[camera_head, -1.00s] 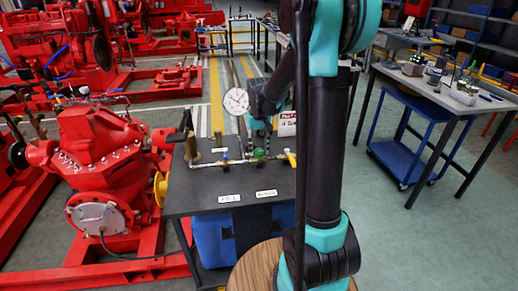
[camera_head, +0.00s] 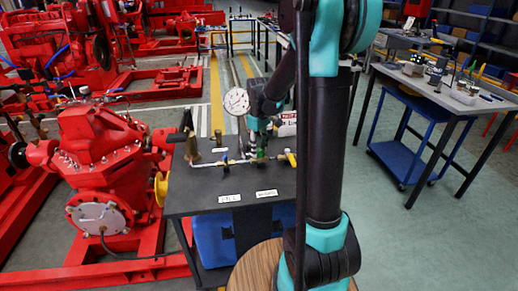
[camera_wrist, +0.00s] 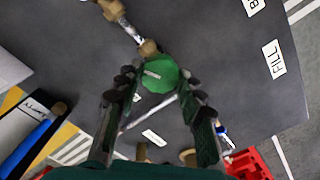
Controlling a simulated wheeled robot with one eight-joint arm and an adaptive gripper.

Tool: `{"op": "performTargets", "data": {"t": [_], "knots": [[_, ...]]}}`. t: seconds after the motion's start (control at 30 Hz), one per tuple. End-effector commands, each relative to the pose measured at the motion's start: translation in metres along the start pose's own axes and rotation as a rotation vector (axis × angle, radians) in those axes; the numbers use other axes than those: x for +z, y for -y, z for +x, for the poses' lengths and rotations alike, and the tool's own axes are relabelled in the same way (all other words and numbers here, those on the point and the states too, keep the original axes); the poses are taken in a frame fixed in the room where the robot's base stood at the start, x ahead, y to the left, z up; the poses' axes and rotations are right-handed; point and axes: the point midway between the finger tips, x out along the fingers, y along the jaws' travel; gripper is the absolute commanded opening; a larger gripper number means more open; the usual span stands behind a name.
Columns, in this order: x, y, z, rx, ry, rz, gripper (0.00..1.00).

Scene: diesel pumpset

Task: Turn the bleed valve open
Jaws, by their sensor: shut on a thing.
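The bleed valve's green round knob (camera_wrist: 160,75) sits on a thin pipe line over the dark table, with a light streak on its face. In the head view it is small and dark (camera_head: 261,155), partly covered by my gripper. My gripper (camera_wrist: 158,84) has its two dark fingers on either side of the knob and is shut on it. In the head view my gripper (camera_head: 257,142) reaches down from above, partly hidden behind my own arm. A brass fitting (camera_wrist: 148,47) adjoins the knob.
A round white gauge (camera_head: 236,101) stands close left of my wrist. A blue-handled valve (camera_head: 225,158) and a yellow handle (camera_head: 291,158) flank the knob along the pipe. Labels (camera_head: 229,198) lie on the front of the dark table (camera_head: 190,200). A red pump (camera_head: 95,150) stands left.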

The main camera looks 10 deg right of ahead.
Motion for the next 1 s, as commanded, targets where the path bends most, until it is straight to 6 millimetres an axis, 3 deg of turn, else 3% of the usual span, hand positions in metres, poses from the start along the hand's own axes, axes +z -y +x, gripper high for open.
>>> {"op": "performTargets", "data": {"t": [0.43,0.47,0.6,1.0], "knots": [[-0.0001,-0.0002,-0.0001,0.000,0.000,-0.010,0.09],[-0.0001,-0.0002,-0.0001,0.000,0.000,-0.010,0.39],[-0.0001,-0.0002,-0.0001,0.000,0.000,-0.009,0.56],[0.0000,0.0000,-0.0044,0.000,0.000,-0.009,0.59]]}}
